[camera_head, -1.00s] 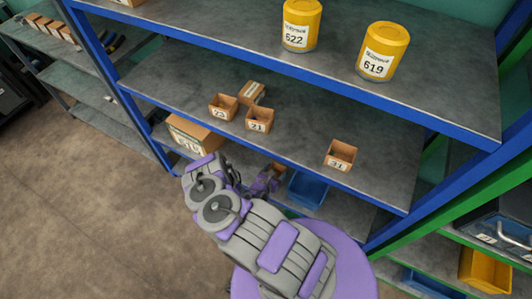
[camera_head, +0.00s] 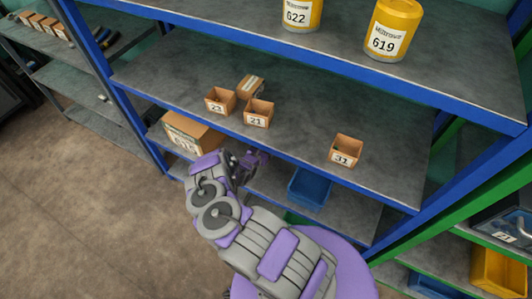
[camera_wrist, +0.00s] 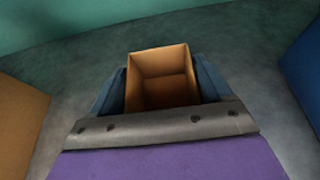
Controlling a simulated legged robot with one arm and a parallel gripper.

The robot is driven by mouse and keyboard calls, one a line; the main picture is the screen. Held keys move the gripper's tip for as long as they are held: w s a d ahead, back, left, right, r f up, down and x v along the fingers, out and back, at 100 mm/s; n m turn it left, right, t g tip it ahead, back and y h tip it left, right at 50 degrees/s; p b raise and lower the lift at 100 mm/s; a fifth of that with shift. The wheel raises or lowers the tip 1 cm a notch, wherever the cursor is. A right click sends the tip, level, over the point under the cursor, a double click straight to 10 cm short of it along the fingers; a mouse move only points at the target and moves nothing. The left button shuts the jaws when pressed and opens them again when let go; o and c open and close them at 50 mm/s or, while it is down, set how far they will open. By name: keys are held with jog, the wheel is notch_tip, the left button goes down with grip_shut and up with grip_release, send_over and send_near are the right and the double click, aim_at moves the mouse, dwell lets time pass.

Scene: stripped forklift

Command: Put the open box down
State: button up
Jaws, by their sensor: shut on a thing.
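The open box (camera_wrist: 147,93) is small, brown and empty inside. It shows in the middle of the wrist view, between the two blue-grey fingers of my gripper (camera_wrist: 160,82). My gripper is shut on it. In the head view my gripper (camera_head: 254,160) reaches in over the lower shelf (camera_head: 270,180), between a large carton and a blue bin. The held box is hidden there by my arm and the shelf above. I cannot tell whether its base touches the lower shelf.
The large carton (camera_head: 192,133) stands left, also in the wrist view (camera_wrist: 18,120). The blue bin (camera_head: 310,188) stands right, also in the wrist view (camera_wrist: 304,70). Small boxes 23 (camera_head: 219,101), 21 (camera_head: 258,114) and 31 (camera_head: 346,150) sit on the shelf above, with its blue edge overhead.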

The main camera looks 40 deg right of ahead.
jog(key=shift+a+f+b, duration=0.25)
jog(key=shift+f+b, duration=0.25)
jog(key=shift+f, duration=0.6)
jog(key=shift+d, duration=0.15)
jog(key=o, duration=0.9)
jog(key=shift+d, duration=0.15)
jog(key=shift+c, duration=0.2)
jog(key=shift+o, duration=1.2)
jog(key=shift+s+a+r+p, duration=0.15)
jog(key=shift+a+r+p, duration=0.15)
jog(key=shift+a, duration=0.2)
jog(key=p+v, duration=0.3)
jog(key=v, duration=0.8)
jog(key=shift+s+p, duration=0.15)
jog(key=shift+p, duration=0.15)
jog(key=shift+a+f, duration=0.1)
jog(key=shift+f, duration=0.05)
